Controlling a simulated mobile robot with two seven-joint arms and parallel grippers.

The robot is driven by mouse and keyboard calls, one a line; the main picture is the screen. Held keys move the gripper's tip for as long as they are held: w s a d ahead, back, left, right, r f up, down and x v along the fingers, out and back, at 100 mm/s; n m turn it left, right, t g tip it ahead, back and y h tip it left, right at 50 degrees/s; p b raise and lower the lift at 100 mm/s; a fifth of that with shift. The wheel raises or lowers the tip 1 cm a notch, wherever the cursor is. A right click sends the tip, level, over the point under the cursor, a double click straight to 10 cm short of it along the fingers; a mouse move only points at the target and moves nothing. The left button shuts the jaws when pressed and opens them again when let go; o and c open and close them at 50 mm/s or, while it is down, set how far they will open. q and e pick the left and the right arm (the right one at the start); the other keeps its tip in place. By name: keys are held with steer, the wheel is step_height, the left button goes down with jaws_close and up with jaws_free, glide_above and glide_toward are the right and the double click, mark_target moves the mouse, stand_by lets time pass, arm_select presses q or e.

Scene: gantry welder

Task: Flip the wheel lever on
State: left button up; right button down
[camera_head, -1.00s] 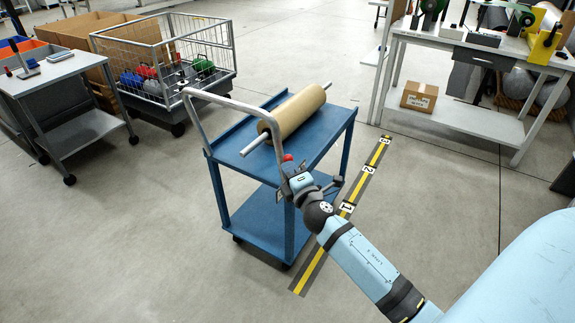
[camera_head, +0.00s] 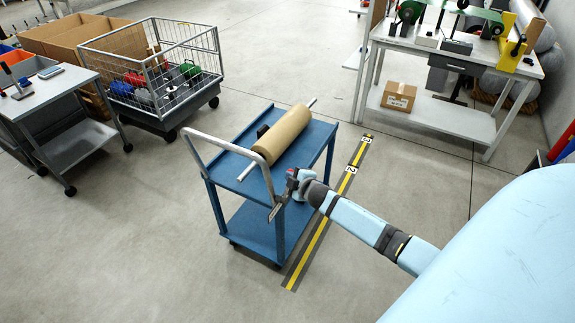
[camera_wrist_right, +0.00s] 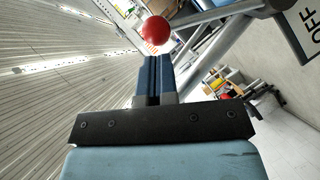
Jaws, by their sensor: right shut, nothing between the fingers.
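The wheel lever's red ball knob (camera_wrist_right: 156,30) shows in the right wrist view, just past the tips of my right gripper (camera_wrist_right: 157,62). The gripper's dark blue fingers are shut together and empty, pointing at the knob. I cannot tell whether they touch it. In the head view my right gripper (camera_head: 292,184) is at the near handle-side corner of the blue cart (camera_head: 236,170). The lever is mostly hidden there by the gripper. A plate marked OFF (camera_wrist_right: 309,22) shows at the wrist view's upper right. My left gripper is not in view.
A brown roll on a metal bar (camera_head: 284,134) lies on the cart's top. The cart's grey push handle (camera_head: 222,143) rises on its left. A striped floor line (camera_head: 322,222) runs along its right. A wire cage trolley (camera_head: 150,68) stands behind. Open floor lies in front.

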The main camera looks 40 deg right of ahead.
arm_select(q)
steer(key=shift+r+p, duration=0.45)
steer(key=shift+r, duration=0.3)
arm_select(e)
steer(key=shift+w+d+f, duration=0.1)
steer(key=shift+w+d, duration=0.1)
steer(key=shift+d, duration=0.25)
steer(key=shift+w+d+f, duration=0.1)
steer(key=shift+w+d, duration=0.05)
steer(key=shift+d, duration=0.3)
steer(key=shift+d, duration=0.1)
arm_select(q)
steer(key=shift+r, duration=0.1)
